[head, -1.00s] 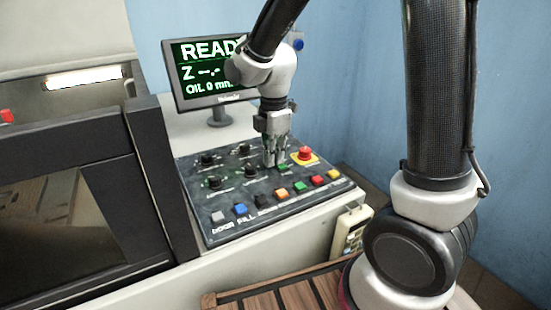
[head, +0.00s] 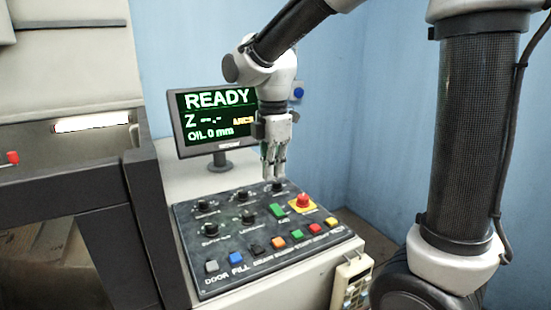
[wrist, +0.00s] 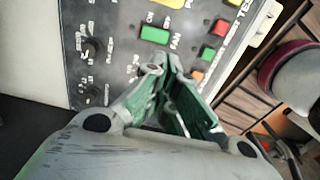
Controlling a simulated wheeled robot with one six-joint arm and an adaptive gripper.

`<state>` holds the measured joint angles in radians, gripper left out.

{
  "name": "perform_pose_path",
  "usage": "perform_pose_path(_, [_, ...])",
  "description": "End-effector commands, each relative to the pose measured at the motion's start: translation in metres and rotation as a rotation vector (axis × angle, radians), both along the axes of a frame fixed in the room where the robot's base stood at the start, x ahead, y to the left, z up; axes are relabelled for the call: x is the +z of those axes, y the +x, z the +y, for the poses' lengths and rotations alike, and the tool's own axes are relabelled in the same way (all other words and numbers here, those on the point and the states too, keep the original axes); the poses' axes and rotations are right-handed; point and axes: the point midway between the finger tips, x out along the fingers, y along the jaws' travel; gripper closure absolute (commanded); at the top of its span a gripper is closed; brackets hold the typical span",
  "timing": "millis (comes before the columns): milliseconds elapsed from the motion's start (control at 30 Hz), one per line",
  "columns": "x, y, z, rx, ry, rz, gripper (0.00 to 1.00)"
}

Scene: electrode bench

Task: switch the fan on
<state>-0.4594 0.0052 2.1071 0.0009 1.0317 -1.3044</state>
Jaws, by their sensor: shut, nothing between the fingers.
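The fan switch is a green rocker (head: 278,210) on the dark sloping control panel (head: 215,275). In the wrist view the green rocker (wrist: 155,34) lies beyond my fingertips, with lettering reading FAN and ON beside it. I cannot tell which way it is tipped. My gripper (head: 273,177) is shut and empty, pointing down above the back of the panel, apart from the rocker. In the wrist view my gripper (wrist: 165,65) has its fingertips together, just short of the rocker.
A red emergency button (head: 303,201) on a yellow base stands right of the rocker. Several dark knobs lie to its left and coloured buttons line the front edge. The monitor (head: 212,122) reading READY stands behind. A handheld pendant (head: 353,281) hangs at the panel's right.

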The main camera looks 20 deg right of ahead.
Motion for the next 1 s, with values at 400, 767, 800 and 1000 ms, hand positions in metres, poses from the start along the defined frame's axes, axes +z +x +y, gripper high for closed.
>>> perform_pose_path(400, [0.035, -0.005, -0.001, 0.000, 0.000, 0.001, 1.00])
perform_pose_path(767, [0.034, -0.004, -0.001, -0.075, 0.001, -0.002, 1.00])
perform_pose_path(800, [0.034, -0.004, 0.000, -0.128, 0.003, -0.005, 1.00])
perform_pose_path(1000, [0.017, -0.021, -0.010, -0.531, -0.004, 0.003, 1.00])
